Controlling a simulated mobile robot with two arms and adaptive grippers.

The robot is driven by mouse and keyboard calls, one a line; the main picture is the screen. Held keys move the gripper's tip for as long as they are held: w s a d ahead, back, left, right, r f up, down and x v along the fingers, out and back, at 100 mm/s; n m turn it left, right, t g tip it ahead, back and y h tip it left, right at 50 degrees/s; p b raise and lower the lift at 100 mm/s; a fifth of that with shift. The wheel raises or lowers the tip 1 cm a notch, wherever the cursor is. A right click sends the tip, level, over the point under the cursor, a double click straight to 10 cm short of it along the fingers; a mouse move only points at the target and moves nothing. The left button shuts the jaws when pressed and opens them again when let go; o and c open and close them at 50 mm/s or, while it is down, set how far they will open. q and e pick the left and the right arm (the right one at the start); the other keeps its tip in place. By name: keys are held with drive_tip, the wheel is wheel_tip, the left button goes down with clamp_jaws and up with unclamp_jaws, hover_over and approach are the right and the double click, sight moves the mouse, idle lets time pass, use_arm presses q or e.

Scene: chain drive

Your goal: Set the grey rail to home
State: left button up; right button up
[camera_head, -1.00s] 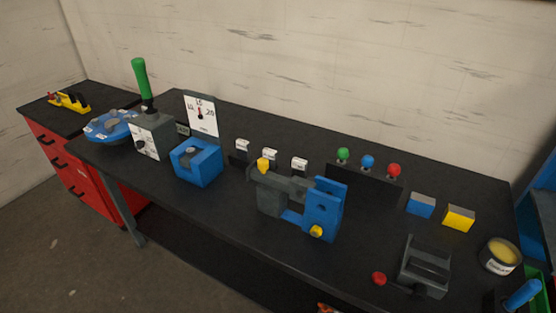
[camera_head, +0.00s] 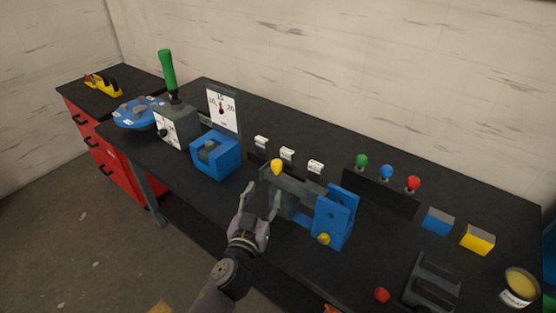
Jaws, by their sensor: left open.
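The grey rail (camera_head: 300,186) lies along the top of a dark grey block and reaches toward a blue bracket (camera_head: 334,218) at its right. A yellow knob (camera_head: 277,167) stands at the rail's left end. A second yellow knob (camera_head: 323,239) sits low on the front of the bracket. My left gripper (camera_head: 261,192) is open and empty, its fingers pointing up the picture. It is just left of and in front of the grey block, below the yellow knob; I cannot tell if it touches.
A blue block (camera_head: 215,158) and a grey box with a green-handled lever (camera_head: 167,70) stand to the left. White-topped switches (camera_head: 287,153) stand behind. Red button (camera_head: 382,295), grey cradle (camera_head: 432,280), and blue and yellow blocks (camera_head: 478,240) are to the right.

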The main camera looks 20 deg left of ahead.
sight(275, 166)
use_arm(q)
drive_tip(key=w, duration=0.4)
drive_tip(key=w+p, duration=0.1)
drive_tip(key=w, duration=0.7)
drive_tip(key=shift+w+a, duration=0.1)
drive_tip(key=shift+a, duration=0.15)
drive_tip(key=shift+w, duration=0.75)
drive_tip(key=shift+c, duration=0.2)
drive_tip(key=c, duration=0.9)
clamp_jaws()
